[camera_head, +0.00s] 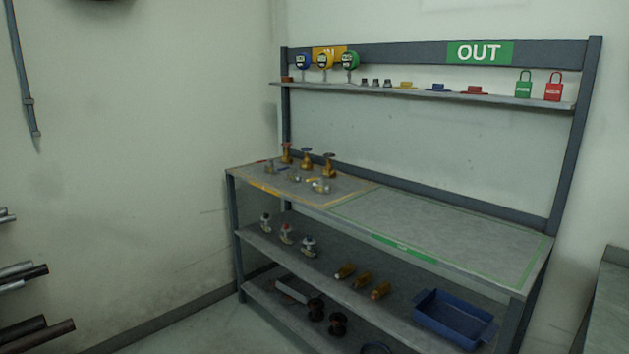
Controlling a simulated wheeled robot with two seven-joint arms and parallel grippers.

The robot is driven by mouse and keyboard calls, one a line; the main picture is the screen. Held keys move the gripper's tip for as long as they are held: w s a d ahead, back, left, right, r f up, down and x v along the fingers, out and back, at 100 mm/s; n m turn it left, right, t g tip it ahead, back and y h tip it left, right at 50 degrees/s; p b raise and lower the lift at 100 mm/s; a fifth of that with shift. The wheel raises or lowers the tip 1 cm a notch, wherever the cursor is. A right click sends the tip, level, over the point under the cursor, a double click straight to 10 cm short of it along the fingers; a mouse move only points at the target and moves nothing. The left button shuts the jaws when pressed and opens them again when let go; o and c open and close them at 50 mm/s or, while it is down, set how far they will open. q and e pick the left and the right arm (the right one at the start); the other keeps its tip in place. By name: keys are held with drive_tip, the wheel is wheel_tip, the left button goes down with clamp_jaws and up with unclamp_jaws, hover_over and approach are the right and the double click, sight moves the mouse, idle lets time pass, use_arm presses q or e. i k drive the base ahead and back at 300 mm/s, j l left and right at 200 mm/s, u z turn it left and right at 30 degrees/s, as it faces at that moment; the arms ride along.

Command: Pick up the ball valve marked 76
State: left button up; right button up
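Several small silvery valves stand on the left part of the bench top; these look like ball valves, one at the back left (269,168), one in the middle (294,175) and one at the front with a yellowish part (320,187). Behind them stand brass valves with round handwheels (286,153), (306,160), (329,166). No number 76 can be read on any valve at this distance. Neither of my grippers shows in the head view.
The bench's right half, outlined in green (450,229), is bare. Lower shelves hold silvery valves (286,234), brass fittings (363,280) and a blue tray (456,316). The top shelf (420,93) holds gauges, small parts and padlocks. Pipes (25,272) stick out at the left.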

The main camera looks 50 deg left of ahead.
sight(271, 168)
drive_tip(key=u, duration=1.6)
